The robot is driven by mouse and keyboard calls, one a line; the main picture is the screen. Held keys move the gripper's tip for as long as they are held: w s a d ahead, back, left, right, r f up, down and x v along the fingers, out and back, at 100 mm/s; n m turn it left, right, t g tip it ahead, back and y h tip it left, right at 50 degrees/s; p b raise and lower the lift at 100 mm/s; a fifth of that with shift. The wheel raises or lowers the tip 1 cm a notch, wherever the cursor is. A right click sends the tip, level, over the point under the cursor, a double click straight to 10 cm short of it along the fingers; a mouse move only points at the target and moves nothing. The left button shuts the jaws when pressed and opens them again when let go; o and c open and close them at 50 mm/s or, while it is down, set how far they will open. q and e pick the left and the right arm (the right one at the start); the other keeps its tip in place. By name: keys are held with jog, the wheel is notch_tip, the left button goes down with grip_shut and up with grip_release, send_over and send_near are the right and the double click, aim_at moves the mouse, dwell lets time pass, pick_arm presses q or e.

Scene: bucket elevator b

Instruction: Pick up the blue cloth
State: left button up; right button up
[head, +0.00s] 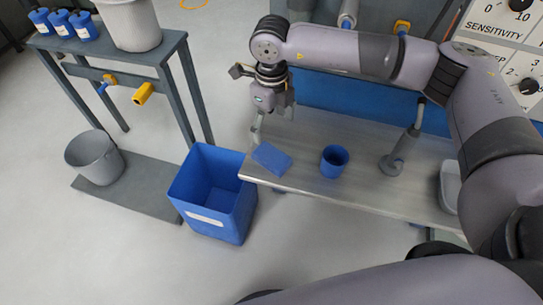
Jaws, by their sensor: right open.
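The blue cloth (272,158) lies flat and folded on the grey metal bench (310,185), near its left front corner. My right gripper (257,133) points down just above and behind the cloth, at the bench's left end. Its jaws are open and nothing is between them. I cannot tell whether a fingertip touches the bench. My left gripper is not in view.
A blue cup (334,161) stands right of the cloth. A grey stand (395,162) and a pale tray (449,187) are farther right. A blue bin (212,195) stands on the floor by the bench's left end. A grey bucket (94,158) is farther left.

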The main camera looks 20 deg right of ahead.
jog(key=p, duration=0.2)
send_over(272, 156)
notch_tip(272, 156, down, 9)
jog(key=shift+s+a+r, duration=0.1)
jog(key=shift+s+a, duration=0.05)
jog(key=shift+f+p, duration=0.4)
jog(key=shift+f, duration=0.2)
notch_tip(272, 156, down, 4)
jog(key=shift+r+p, duration=0.2)
jog(key=shift+p, duration=0.45)
jog(key=shift+w+f, duration=0.2)
jog(key=shift+f, duration=0.2)
jog(key=shift+c, duration=0.2)
jog(key=c, duration=1.2)
